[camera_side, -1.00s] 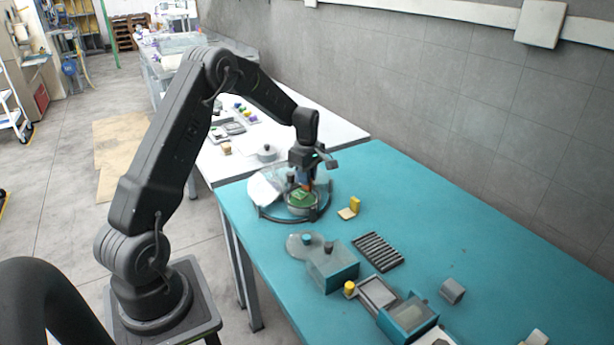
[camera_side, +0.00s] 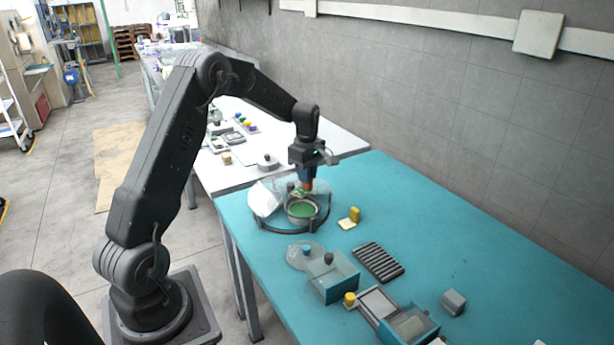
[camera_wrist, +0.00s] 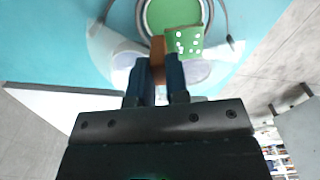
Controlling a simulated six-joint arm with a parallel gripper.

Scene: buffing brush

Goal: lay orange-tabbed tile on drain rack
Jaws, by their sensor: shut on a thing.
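My gripper (camera_side: 309,177) is shut on the orange tab of a tile (camera_wrist: 188,41). The tile is green with white dots, and its orange tab (camera_wrist: 157,46) shows between the fingers in the wrist view. I hold it just above a round pot of green liquid (camera_side: 302,211) set in a dark ring stand. In the wrist view the tile overlaps the pot's edge. The drain rack (camera_side: 378,263), a dark ribbed rack, lies empty on the teal table, nearer the camera and to the right of the pot.
A cream tile with a yellow tab (camera_side: 349,222) lies between pot and rack. A teal box (camera_side: 333,280) stands left of the rack. A tray (camera_side: 378,303), a second teal box (camera_side: 410,323) and a grey block (camera_side: 453,301) lie in front. The table's right side is clear.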

